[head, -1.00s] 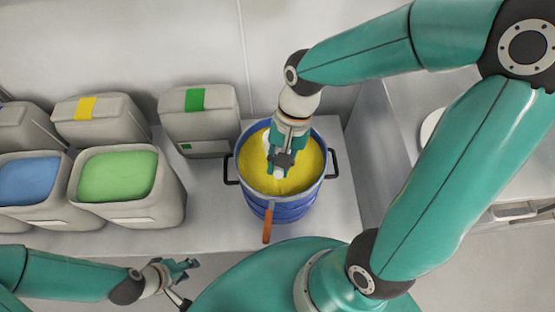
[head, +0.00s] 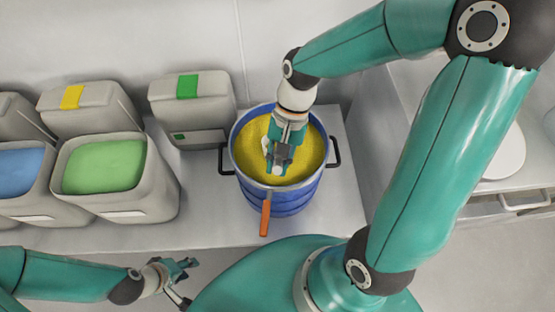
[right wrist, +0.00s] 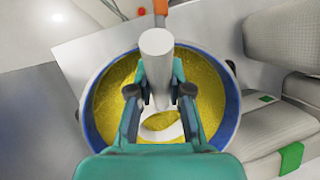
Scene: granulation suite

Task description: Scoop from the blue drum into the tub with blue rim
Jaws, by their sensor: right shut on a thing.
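The blue drum (head: 280,203) stands on the bench, filled with yellow powder (head: 307,150). My right gripper (head: 281,168) points down inside the drum's opening. In the right wrist view its fingers (right wrist: 160,112) are shut on the pale handle of a scoop (right wrist: 157,43). The scoop's round end is low at the powder; how deep it sits I cannot tell. My left gripper (head: 184,272) is empty and open, at the lower left in front of the bench. I cannot make out a tub with a blue rim in either view.
Left of the drum are grey bins with green powder (head: 105,165) and blue powder (head: 18,172), and a closed grey container with a green label (head: 188,88). A white round object (head: 507,152) is at the right.

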